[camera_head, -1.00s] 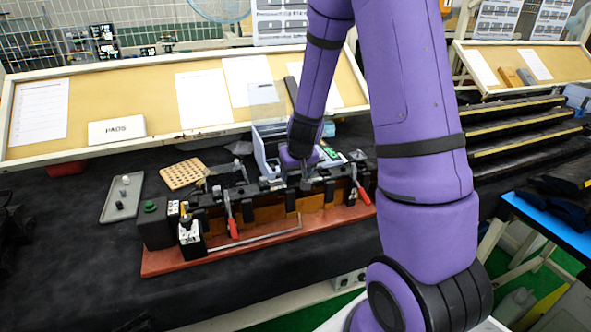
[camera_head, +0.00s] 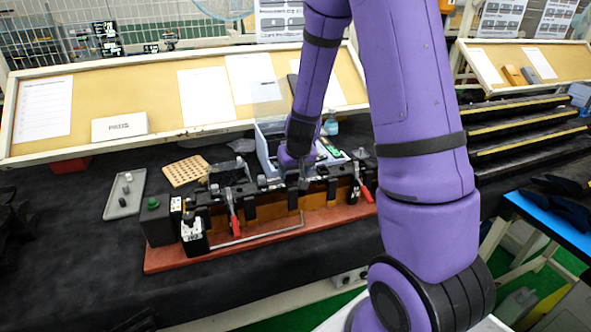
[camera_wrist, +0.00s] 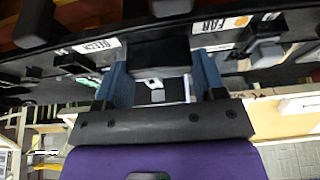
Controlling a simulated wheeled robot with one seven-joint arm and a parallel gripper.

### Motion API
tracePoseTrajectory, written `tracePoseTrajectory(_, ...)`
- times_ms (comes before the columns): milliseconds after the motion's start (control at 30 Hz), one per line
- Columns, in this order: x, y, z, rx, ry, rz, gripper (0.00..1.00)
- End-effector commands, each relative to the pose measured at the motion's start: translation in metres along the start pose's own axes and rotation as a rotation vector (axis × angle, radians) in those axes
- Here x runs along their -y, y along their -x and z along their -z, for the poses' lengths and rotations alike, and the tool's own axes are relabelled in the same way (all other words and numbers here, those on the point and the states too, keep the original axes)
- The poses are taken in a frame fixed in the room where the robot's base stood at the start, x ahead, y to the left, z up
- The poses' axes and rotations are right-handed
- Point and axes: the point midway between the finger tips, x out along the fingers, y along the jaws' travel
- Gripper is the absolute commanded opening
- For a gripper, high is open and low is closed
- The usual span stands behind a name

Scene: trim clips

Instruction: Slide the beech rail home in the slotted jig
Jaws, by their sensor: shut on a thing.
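The slotted jig (camera_head: 166,263) is a long reddish base with a black slotted frame, along the near table. An orange-brown wooden strip (camera_head: 267,213), perhaps the beech rail, shows behind the black posts along its front. My gripper (camera_head: 303,182) is at the black frame, right of the jig's middle. In the wrist view, the gripper's blue fingers (camera_wrist: 160,80) are shut on a dark block (camera_wrist: 155,52) at the black bar (camera_wrist: 65,66). That bar bears a "BEECH" label (camera_wrist: 97,47) and a "FAR" label (camera_wrist: 212,24). I cannot tell whether the block belongs to the rail.
Red-handled clamps stand on the jig, left (camera_head: 235,222) and right (camera_head: 362,190) of my gripper. A grey tray (camera_head: 122,205), a pegboard (camera_head: 185,172) and a pale blue bin (camera_head: 264,148) lie behind it.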

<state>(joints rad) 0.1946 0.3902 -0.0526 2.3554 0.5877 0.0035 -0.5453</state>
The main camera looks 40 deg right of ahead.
Motion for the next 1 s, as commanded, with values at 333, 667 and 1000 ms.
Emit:
tracePoseTrajectory(333,0.0066,-0.0003,0.0001,-0.001,0.000,0.001,0.31)
tracePoseTrajectory(667,0.0102,-0.0006,-0.0001,-0.001,0.000,0.001,0.87)
tracePoseTrajectory(1000,0.0100,0.0000,-0.0005,0.000,0.000,0.000,0.93)
